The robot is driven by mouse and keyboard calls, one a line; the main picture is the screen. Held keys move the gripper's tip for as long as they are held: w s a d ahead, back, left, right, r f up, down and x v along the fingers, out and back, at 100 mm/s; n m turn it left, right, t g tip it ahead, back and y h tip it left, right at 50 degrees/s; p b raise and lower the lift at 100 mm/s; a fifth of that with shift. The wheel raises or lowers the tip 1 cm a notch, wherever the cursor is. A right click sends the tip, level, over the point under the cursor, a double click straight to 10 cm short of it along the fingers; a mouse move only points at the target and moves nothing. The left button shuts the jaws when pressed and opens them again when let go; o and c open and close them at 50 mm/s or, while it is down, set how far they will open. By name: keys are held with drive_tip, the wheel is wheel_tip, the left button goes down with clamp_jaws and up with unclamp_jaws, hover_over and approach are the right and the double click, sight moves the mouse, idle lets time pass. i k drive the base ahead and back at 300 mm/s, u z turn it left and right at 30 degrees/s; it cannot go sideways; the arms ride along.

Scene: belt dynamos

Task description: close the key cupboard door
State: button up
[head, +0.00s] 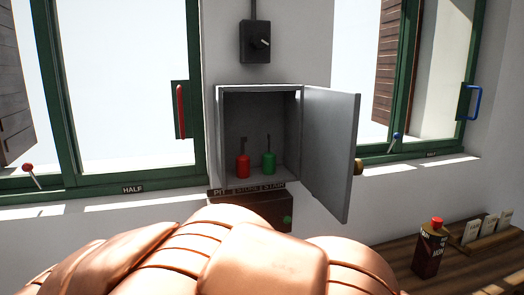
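The key cupboard (220,140) is a grey wall box between two green-framed windows. Its door (328,145) is hinged on the right side and stands wide open, swung out toward me and to the right. A small brass-coloured knob (358,167) shows at the door's right edge. Inside the cupboard are a red key tag (243,166) and a green key tag (268,162). Copper-coloured rounded parts of my own body fill the bottom middle of the view. My gripper is not in view.
A black switch box (255,42) is above the cupboard. A brown box (252,211) sits below it. A red-capped oil can (428,250) and several pale cards (480,228) are on the wooden bench (395,262) at lower right. Window handles, red (181,111) and blue (469,101), flank the cupboard.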

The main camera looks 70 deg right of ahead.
sight(330, 126)
drive_tip(key=u, duration=0.8)
drive_tip(key=k, duration=1.65)
drive_tip(key=z, duration=2.65)
drive_tip(key=k, duration=0.75)
drive_tip(key=u, duration=1.35)
